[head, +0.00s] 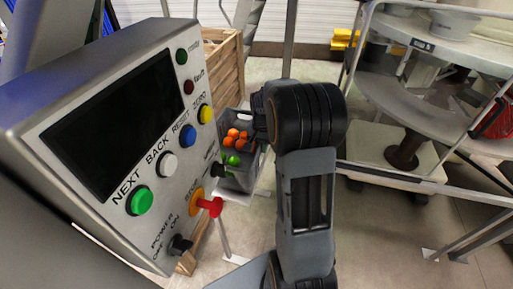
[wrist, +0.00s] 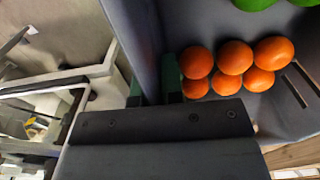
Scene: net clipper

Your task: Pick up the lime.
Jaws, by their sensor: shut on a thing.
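Green limes (head: 233,160) lie in a grey bin (head: 243,181), in front of several oranges (head: 229,142) in the head view. In the wrist view limes (wrist: 255,4) show at the top edge, cut off, beyond the oranges (wrist: 236,58). My gripper (wrist: 153,92) has dark green fingertips on either side of the bin's grey wall (wrist: 137,30). It appears shut on that wall, with no lime between the fingers. The nearest oranges are just right of the right finger. In the head view my arm hides the fingers.
A control panel (head: 110,110) with buttons and a red-topped knob (head: 210,206) stands left of the bin. A wooden crate (head: 222,60) is behind it. A round metal machine (head: 440,60) stands at the right, with open floor before it.

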